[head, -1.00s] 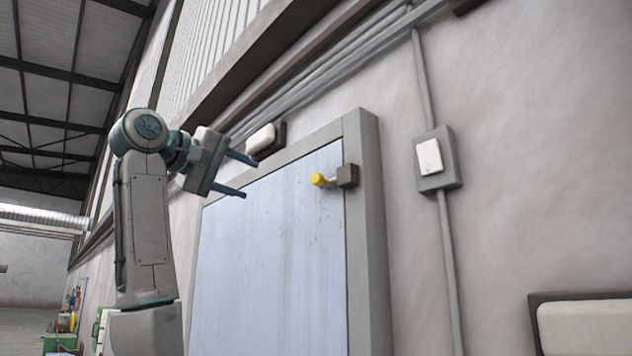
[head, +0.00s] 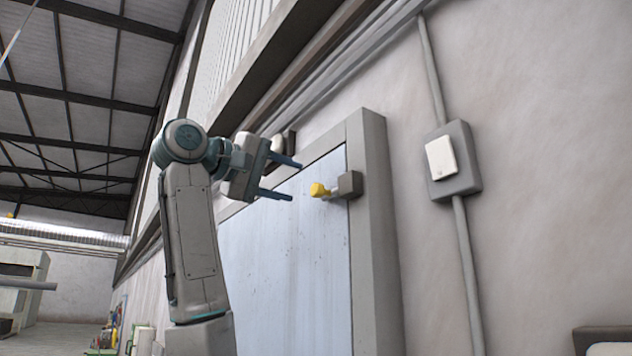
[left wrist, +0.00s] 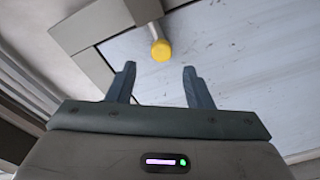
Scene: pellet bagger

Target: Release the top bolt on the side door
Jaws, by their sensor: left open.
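The top bolt shows as a yellow knob (head: 319,190) on a short rod that runs into a dark grey block (head: 350,185) at the frame's edge. It sits near the upper right corner of the pale blue side door (head: 290,265). My left gripper (head: 296,180) is open and empty, its two fingers pointing right toward the knob, with a gap between. In the left wrist view the yellow knob (left wrist: 161,50) lies beyond the fingertips (left wrist: 159,70), roughly in line with the space between them. My right gripper is not seen.
A grey door frame (head: 376,240) surrounds the door. A switch box (head: 453,160) with conduit is on the wall to the right. A pale wall fitting (head: 280,142) is behind my left gripper. Pipes run along the wall above.

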